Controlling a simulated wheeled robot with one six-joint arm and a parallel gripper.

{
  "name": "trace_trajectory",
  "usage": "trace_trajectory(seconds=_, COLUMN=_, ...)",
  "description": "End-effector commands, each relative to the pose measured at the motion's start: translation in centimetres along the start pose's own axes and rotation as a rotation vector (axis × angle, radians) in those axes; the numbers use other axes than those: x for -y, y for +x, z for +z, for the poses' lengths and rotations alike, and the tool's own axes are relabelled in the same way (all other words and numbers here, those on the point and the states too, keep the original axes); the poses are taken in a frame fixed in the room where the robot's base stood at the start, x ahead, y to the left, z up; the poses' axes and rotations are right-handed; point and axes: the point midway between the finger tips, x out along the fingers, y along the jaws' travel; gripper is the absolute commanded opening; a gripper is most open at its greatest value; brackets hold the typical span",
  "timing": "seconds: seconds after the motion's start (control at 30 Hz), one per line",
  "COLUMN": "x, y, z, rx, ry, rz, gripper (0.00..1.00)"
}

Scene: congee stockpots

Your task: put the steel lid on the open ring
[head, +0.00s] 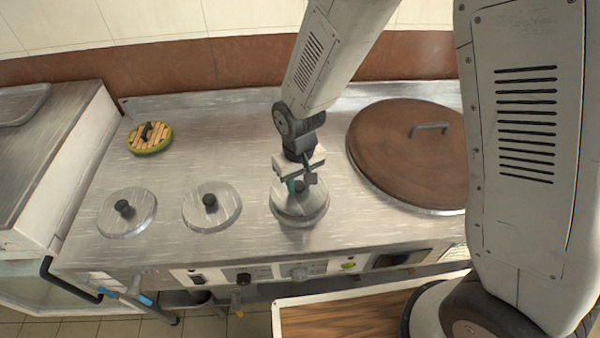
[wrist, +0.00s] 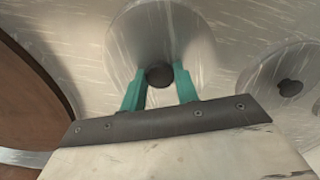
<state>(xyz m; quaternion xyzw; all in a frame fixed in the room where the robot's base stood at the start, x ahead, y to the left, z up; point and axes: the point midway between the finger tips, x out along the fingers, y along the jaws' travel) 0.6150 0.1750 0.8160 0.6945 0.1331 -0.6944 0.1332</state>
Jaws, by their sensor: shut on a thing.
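My gripper (head: 298,185) is above the right one of three round steel lids on the steel stove top. Its green fingers (wrist: 160,88) are shut on the black knob (wrist: 159,75) of that steel lid (head: 302,210), one finger on each side. The held lid looks level and also fills the middle of the wrist view (wrist: 190,40). A lower edge shows below its front in the head view; I cannot tell how far it is above the surface. No open ring is visible; what is under the held lid is hidden.
Two other steel lids (head: 212,206) (head: 127,212) lie to the left, each with a black knob. A large brown lid (head: 400,155) with a handle is on the right.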

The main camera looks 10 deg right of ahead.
Motion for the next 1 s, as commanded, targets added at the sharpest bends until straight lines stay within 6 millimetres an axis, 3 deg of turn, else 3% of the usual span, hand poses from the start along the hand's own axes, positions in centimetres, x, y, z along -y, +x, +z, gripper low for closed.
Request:
trace_trajectory(seconds=0.3, x=-0.1, y=1.4, z=0.0, rx=0.0, ry=0.002, rz=0.0, gripper=0.05)
trace_trajectory(seconds=1.0, x=-0.2, y=1.4, z=0.1, rx=0.0, ry=0.004, rz=0.0, gripper=0.05)
